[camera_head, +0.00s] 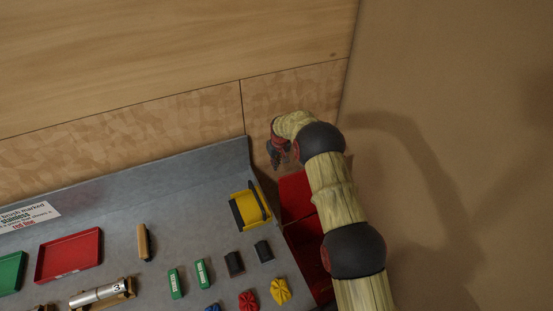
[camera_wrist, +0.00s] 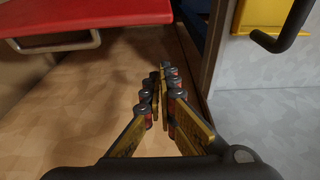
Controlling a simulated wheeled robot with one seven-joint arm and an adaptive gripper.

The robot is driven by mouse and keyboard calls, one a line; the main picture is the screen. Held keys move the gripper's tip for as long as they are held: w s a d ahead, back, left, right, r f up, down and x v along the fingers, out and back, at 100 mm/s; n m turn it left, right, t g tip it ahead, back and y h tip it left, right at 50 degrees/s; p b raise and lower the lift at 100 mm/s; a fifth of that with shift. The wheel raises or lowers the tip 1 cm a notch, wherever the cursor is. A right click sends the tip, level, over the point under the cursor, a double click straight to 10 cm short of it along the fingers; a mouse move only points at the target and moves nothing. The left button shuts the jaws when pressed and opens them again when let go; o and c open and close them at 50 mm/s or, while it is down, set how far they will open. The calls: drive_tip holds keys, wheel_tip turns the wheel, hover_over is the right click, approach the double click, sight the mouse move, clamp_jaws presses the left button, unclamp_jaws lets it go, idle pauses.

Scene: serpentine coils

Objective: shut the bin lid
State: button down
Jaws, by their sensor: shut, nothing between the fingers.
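The red bin (camera_head: 297,197) stands beside the right end of the grey table, partly hidden behind my arm. In the wrist view a red panel with a bent grey handle (camera_wrist: 58,46), seemingly the bin lid (camera_wrist: 85,14), juts in at the upper left. How far the lid is open I cannot tell. My gripper (camera_head: 275,163) is above and behind the bin, near the wooden wall. In the wrist view its fingers (camera_wrist: 164,75) are together and empty, apart from the red panel and to the right of its handle.
A yellow holder (camera_head: 247,208) with a dark bar sits at the table's right end, near the bin; it also shows in the wrist view (camera_wrist: 262,14). A red tray (camera_head: 70,255), green tray (camera_head: 10,272) and several small blocks lie on the table (camera_head: 180,190). Walls stand close behind.

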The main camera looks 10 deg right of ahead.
drive_tip(key=shift+s+d+p, duration=0.25)
drive_tip(key=shift+s+p, duration=0.1)
drive_tip(key=shift+s, duration=0.6)
drive_tip(key=shift+s+d+p, duration=0.25)
drive_tip(key=shift+s+p, duration=0.05)
drive_tip(key=shift+s, duration=0.65)
